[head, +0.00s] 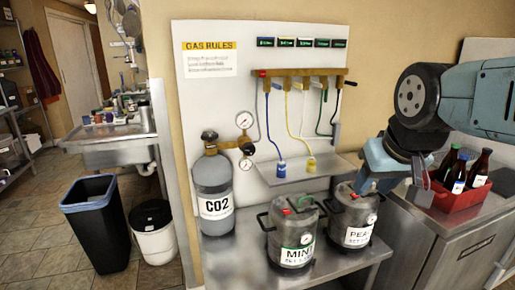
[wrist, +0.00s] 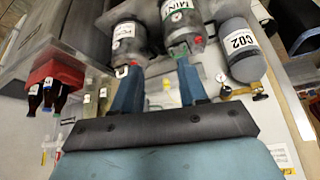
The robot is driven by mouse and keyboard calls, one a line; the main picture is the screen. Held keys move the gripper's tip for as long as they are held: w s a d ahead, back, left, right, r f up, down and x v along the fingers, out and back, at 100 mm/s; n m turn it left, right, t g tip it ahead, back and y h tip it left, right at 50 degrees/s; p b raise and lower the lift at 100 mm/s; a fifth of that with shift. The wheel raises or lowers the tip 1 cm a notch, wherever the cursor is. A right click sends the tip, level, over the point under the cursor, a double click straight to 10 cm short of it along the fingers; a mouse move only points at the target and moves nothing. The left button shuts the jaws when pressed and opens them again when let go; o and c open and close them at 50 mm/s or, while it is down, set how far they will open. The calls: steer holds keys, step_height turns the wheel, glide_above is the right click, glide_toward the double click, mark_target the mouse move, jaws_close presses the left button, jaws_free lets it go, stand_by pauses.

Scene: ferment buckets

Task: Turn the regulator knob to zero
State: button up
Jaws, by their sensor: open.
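The regulator is a brass fitting (head: 230,145) on top of the grey CO2 cylinder (head: 214,190), with an upper gauge (head: 244,120) and a lower gauge (head: 246,164). A small dark knob (head: 248,149) sits at its right end, between the gauges; its setting is too small to read. In the wrist view the regulator (wrist: 240,90) shows small at the right, near the CO2 cylinder (wrist: 241,52). My gripper (head: 392,180) is open and empty, well right of the regulator, above and right of the kegs. Its two blue fingers (wrist: 154,65) stand apart in the wrist view.
A hose manifold (head: 300,75) hangs above a small shelf (head: 300,170). A red crate of bottles (head: 462,198) is below my arm. Space before the white panel is fairly free.

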steer(key=shift+o, duration=0.2)
steer(key=shift+o, duration=0.8)
steer(key=shift+w, duration=0.15)
steer(key=o, duration=0.4)
steer(key=shift+n+t, duration=0.3)
steer(key=shift+t, duration=0.3)
steer(key=w, duration=0.3)
steer(key=w+a, duration=0.1)
steer(key=w, duration=0.1)
steer(key=shift+w+f, duration=0.25)
steer(key=shift+f, duration=0.15)
steer(key=t+y, duration=0.5)
steer(key=t, duration=0.5)
glide_toward(250, 150)
steer(key=shift+n+t+h, duration=0.3)
steer(key=shift+n, duration=0.1)
steer(key=x, duration=1)
steer(key=shift+a+f, duration=0.25)
steer(key=shift+a, duration=0.05)
